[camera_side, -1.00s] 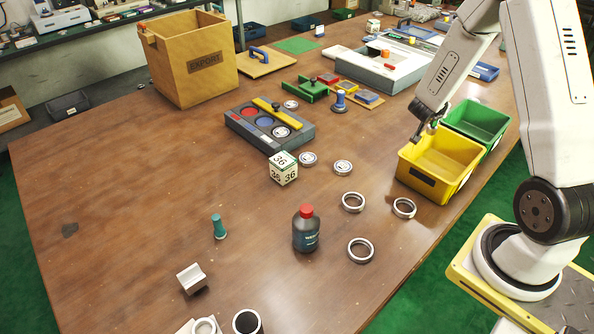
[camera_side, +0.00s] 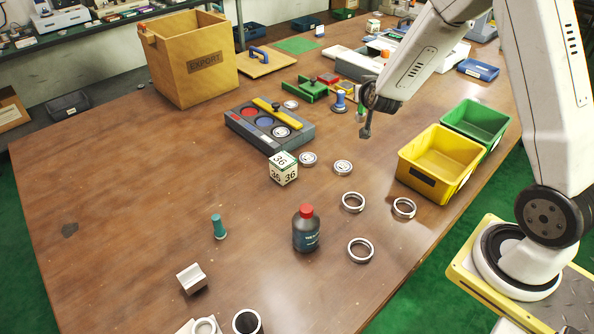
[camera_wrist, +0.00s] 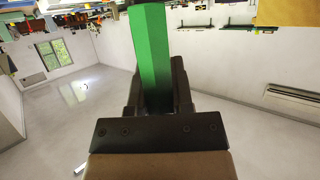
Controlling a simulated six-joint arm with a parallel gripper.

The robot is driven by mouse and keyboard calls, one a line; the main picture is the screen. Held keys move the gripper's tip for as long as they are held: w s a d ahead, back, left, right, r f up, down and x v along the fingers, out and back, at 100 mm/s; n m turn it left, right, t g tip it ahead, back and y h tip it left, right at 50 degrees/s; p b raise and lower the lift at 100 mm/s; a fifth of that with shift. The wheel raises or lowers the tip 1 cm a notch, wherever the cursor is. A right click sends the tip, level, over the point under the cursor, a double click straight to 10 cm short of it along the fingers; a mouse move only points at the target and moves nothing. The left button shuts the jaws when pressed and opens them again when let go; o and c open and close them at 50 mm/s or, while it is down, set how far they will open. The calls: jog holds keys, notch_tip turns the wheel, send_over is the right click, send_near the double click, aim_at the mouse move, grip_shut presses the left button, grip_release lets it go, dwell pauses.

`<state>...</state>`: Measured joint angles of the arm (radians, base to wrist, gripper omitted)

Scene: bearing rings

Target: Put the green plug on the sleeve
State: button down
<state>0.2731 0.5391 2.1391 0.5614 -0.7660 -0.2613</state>
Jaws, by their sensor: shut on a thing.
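A bright green six-sided plug (camera_wrist: 150,50) stands between the jaws of my gripper (camera_wrist: 150,95) in the wrist view. The jaws are shut on it. In the side view my gripper (camera_side: 364,125) is in the air above the table, left of the yellow bin, and a small green part (camera_side: 360,108) shows beside it. A short white-rimmed cylinder with a dark top (camera_side: 247,322) stands at the front edge of the table; I cannot tell if it is the sleeve. A teal peg (camera_side: 219,228) stands upright at front left.
Metal rings (camera_side: 353,202) lie in the middle. A red-capped bottle (camera_side: 306,232), a numbered cube (camera_side: 283,168) and a metal block (camera_side: 192,279) stand nearby. A grey tray (camera_side: 303,138) is behind, a yellow bin (camera_side: 423,180) at right. The left table is mostly clear.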

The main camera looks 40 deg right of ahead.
jog(key=w+a+r+n+t+y, duration=0.15)
jog(key=a+n+y, duration=0.55)
jog(key=a, duration=1)
jog(key=a+r+n+y, duration=0.2)
jog(key=a+n+y, duration=0.5)
jog(key=a, duration=1)
jog(key=s+a+f+n+g+y, duration=0.1)
jog(key=s+a+n+g+y, duration=0.7)
jog(key=s+a, duration=1.4)
jog(key=n+g, duration=0.3)
jog(key=g, duration=0.1)
jog(key=shift+s+a+f+n, duration=0.2)
jog(key=shift+s+f+n, duration=0.05)
jog(key=shift+n, duration=0.15)
jog(key=shift+f, duration=0.15)
jog(key=shift+w+f, duration=0.1)
jog(key=shift+f, duration=1.95)
jog(key=shift+f, duration=1.8)
